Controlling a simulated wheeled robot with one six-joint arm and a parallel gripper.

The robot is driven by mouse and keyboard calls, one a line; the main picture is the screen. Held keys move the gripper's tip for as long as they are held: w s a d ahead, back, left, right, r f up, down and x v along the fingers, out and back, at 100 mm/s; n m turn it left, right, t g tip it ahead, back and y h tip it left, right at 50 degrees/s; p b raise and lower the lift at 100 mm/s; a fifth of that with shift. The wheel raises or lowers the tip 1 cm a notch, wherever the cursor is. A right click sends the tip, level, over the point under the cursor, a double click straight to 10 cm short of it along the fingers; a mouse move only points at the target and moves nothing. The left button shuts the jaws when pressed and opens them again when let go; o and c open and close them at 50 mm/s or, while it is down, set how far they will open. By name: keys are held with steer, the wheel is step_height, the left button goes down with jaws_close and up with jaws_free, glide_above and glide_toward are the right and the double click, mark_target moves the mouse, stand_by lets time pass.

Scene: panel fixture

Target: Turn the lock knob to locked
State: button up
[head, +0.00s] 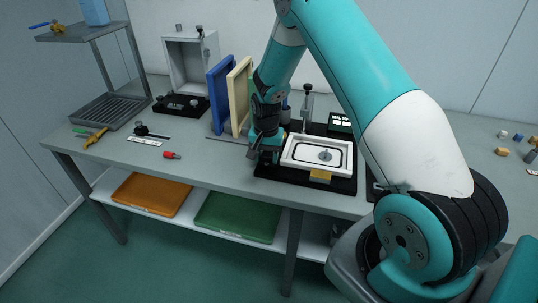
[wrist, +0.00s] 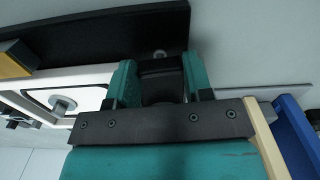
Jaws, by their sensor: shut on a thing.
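The panel fixture is a black base plate (head: 305,182) with a white frame (head: 318,167) on it, a round metal stud inside the frame and a yellow block (head: 320,176) at its front edge. My gripper (head: 266,158) points down at the left end of the fixture. In the wrist view its two teal fingers (wrist: 158,68) are closed on the sides of a dark, knob-like piece (wrist: 160,88), which appears to be the lock knob. The fingers and wrist hide most of this knob in the head view, and its turn angle cannot be read.
Blue (head: 219,95) and cream (head: 238,95) upright boards stand close to the left of my gripper. A clamp post (head: 307,105) rises behind the frame.

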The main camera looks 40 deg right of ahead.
steer(key=shift+w+r+m, duration=0.2)
steer(key=shift+w+m, duration=0.1)
steer(key=shift+m, duration=0.3)
steer(key=o, duration=0.9)
steer(key=shift+s+f, duration=0.15)
steer(key=shift+s, duration=0.1)
step_height(320, 180, up, 8)
steer(key=p, duration=0.5)
steer(key=shift+p, duration=0.4)
